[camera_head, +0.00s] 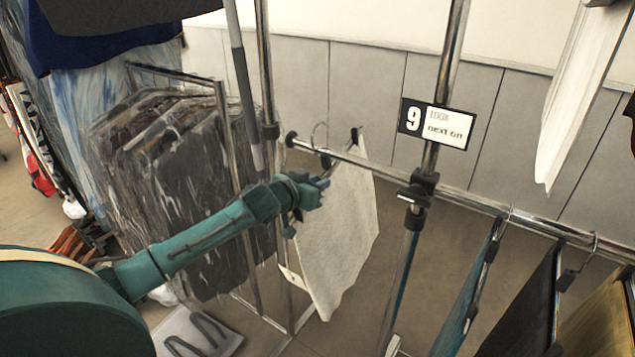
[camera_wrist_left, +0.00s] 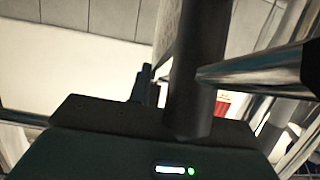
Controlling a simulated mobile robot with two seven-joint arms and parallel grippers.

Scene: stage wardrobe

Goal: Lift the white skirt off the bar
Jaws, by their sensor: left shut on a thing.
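The white skirt (camera_head: 342,245) hangs at the left end of the chrome bar (camera_head: 465,199) in the head view. Its hanger hook (camera_head: 316,131) appears to be still around the bar. My left gripper (camera_head: 322,184) is at the skirt's upper left edge, just below the bar, and is shut on the skirt at its top. The exact spot of the hold is hidden by the fingers. In the left wrist view a dark finger (camera_wrist_left: 196,80) stands close to a chrome tube (camera_wrist_left: 255,68). My right gripper is not in view.
A sign marked 9 (camera_head: 437,123) is on an upright post (camera_head: 405,265) right of the skirt. Teal, black and mustard garments hang farther right. Grey plastic-covered garments (camera_head: 170,170) hang behind my arm. Another white garment (camera_head: 580,90) hangs at upper right.

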